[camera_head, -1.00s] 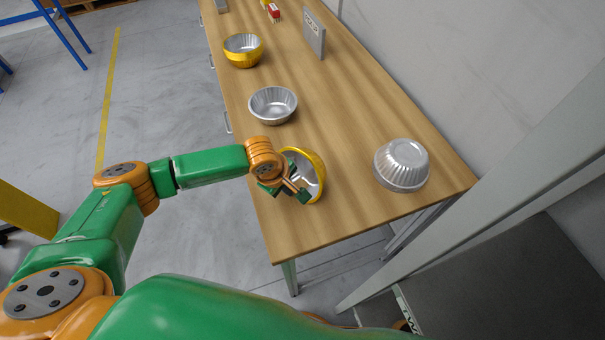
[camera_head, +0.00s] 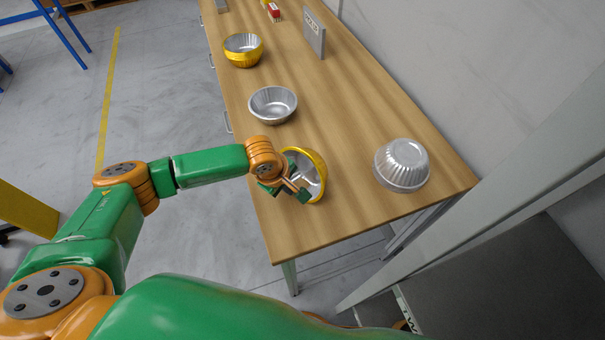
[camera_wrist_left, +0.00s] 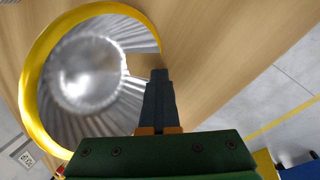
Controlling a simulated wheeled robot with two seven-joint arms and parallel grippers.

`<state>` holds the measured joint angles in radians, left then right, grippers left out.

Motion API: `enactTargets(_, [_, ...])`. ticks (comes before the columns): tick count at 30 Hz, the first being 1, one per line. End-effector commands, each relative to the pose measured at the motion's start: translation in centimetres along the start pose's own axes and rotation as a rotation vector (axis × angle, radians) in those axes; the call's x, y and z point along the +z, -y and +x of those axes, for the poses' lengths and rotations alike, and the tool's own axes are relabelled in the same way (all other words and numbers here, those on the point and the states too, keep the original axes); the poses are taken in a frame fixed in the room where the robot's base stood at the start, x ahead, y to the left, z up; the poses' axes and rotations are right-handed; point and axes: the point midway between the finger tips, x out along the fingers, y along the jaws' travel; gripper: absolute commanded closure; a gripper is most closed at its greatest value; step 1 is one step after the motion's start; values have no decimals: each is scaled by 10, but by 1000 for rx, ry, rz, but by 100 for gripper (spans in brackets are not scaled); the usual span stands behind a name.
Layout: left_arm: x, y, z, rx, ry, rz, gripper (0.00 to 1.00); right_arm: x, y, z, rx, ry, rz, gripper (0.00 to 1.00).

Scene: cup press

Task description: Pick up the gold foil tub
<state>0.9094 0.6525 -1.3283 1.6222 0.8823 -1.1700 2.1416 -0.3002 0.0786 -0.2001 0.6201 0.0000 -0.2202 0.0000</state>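A gold foil tub (camera_head: 320,172) with a silver inside is at the near end of the table. It is tilted on its side, with its opening toward my left arm. My left gripper (camera_head: 298,194) is at its rim. In the left wrist view, the tub's gold rim (camera_wrist_left: 32,80) curves around to the fingers (camera_wrist_left: 157,92), which are together with the tub's wall between them. I cannot tell whether the tub touches the table. Another gold tub (camera_head: 243,58) stands upright farther back. My right gripper is out of view.
An upright silver foil tub (camera_head: 272,104) stands behind the gripper on the wooden table (camera_head: 345,120). An upside-down silver tub (camera_head: 402,165) sits to the right. A grey sign (camera_head: 314,36) and a small red item (camera_head: 274,11) are farther back. A wall borders the right side.

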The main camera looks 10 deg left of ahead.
Motion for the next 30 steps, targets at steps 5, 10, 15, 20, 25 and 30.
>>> enactTargets(5, [0,0,0,0,0,0,100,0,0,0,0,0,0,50])
enactTargets(10, [0,0,0,0,0,0,100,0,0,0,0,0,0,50])
enactTargets(15, [0,0,0,0,0,0,100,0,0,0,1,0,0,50])
enactTargets(20, [0,0,0,0,0,0,84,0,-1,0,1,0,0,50])
enactTargets(25, [0,0,0,0,0,0,84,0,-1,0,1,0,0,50])
enactTargets(30, [0,-1,-19,2,2,0,84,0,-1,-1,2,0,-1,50])
